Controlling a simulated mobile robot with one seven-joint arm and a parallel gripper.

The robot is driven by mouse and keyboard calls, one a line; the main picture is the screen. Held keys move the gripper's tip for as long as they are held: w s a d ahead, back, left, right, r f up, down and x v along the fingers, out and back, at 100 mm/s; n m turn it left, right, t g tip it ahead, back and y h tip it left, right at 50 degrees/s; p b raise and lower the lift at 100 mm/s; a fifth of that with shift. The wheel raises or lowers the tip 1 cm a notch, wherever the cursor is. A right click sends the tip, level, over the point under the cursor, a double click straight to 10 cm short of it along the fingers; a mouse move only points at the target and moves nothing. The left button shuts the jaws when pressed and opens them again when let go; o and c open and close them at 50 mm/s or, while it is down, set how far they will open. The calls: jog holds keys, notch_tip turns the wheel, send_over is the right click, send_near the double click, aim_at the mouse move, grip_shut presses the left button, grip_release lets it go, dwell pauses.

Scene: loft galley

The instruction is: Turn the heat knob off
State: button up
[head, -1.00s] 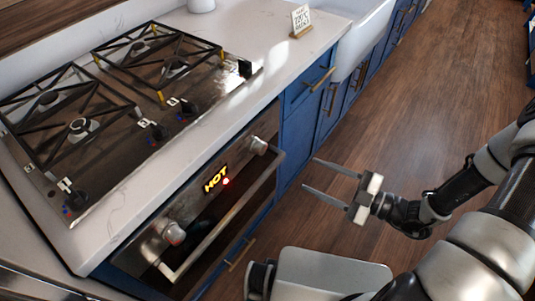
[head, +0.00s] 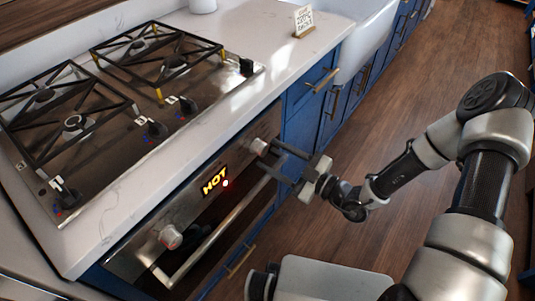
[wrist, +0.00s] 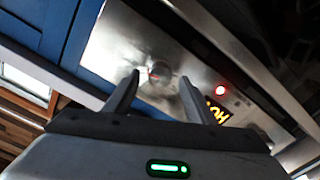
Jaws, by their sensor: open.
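The oven's front panel has two round silver knobs, and I cannot tell by label which is the heat knob. The right knob (head: 259,147) is near my gripper (head: 267,155); the left knob (head: 171,237) is at the other end of the panel. In the wrist view the right knob (wrist: 159,77) shows between the two fingertips, with a small red mark on its face. My gripper (wrist: 160,84) is open, its fingers pointing at the panel; contact with the knob is unclear. The display (head: 214,181) reads HOT in yellow, with a red light (head: 226,183) lit beside it.
The oven's bar handle (head: 215,236) runs below the panel, close under my gripper. The cooktop (head: 110,125) with several black knobs sits above on the white counter (head: 225,105). Blue cabinets (head: 300,120) stand to the right; the wood floor (head: 420,95) is open.

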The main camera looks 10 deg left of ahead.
aim_at(260, 148)
jog(key=shift+x, duration=1.2)
jog(key=c, duration=1)
jog(key=shift+c, duration=0.2)
